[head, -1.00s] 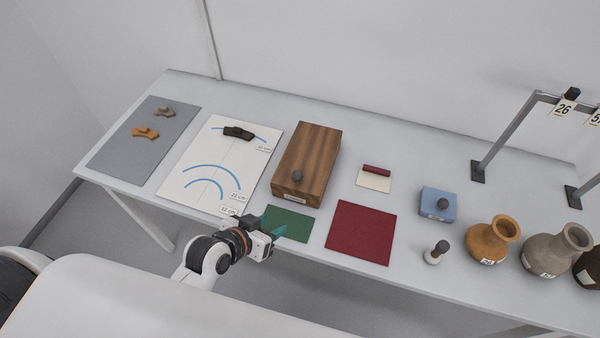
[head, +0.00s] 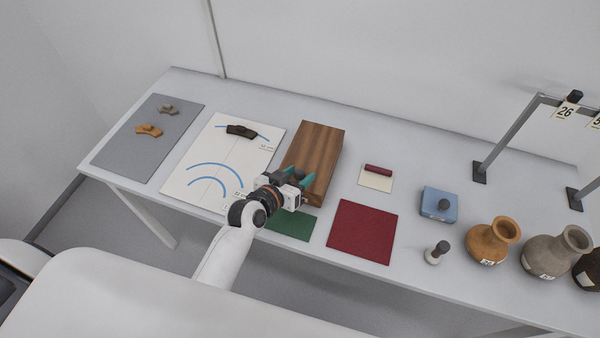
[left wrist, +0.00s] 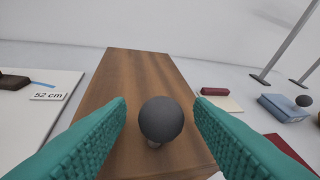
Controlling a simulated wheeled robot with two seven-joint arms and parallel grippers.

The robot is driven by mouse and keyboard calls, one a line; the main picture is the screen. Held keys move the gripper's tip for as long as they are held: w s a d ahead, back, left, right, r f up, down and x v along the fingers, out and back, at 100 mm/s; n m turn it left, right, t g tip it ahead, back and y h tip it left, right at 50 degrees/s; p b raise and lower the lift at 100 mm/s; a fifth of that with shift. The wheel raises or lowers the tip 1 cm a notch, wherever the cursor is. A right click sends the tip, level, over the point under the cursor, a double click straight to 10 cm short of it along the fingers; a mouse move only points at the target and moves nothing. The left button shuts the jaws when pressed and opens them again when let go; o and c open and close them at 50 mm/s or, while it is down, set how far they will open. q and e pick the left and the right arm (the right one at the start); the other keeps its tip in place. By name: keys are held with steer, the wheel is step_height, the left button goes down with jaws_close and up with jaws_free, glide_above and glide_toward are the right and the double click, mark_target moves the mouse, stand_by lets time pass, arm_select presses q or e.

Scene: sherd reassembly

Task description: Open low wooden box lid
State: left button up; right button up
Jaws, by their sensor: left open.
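The low wooden box (head: 318,151) stands on the table, its brown lid shut. It also fills the middle of the left wrist view (left wrist: 133,82). A dark round knob (left wrist: 161,120) sits on the near end of the lid. My left gripper (head: 309,177) is open over the near end of the box. In the left wrist view its teal fingers (left wrist: 160,118) lie on either side of the knob, with a gap on each side. In the head view the gripper hides the knob. My right gripper is not in view.
A white sheet with blue arcs (head: 205,160) lies left of the box. A green mat (head: 293,225) lies in front, and a red mat (head: 361,232) to the right. A blue box (head: 437,208) and several vases (head: 492,241) stand farther right.

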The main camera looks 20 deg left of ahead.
arm_select(q)
steer(key=shift+w+d+f, duration=0.2)
steer(key=shift+w, duration=0.35)
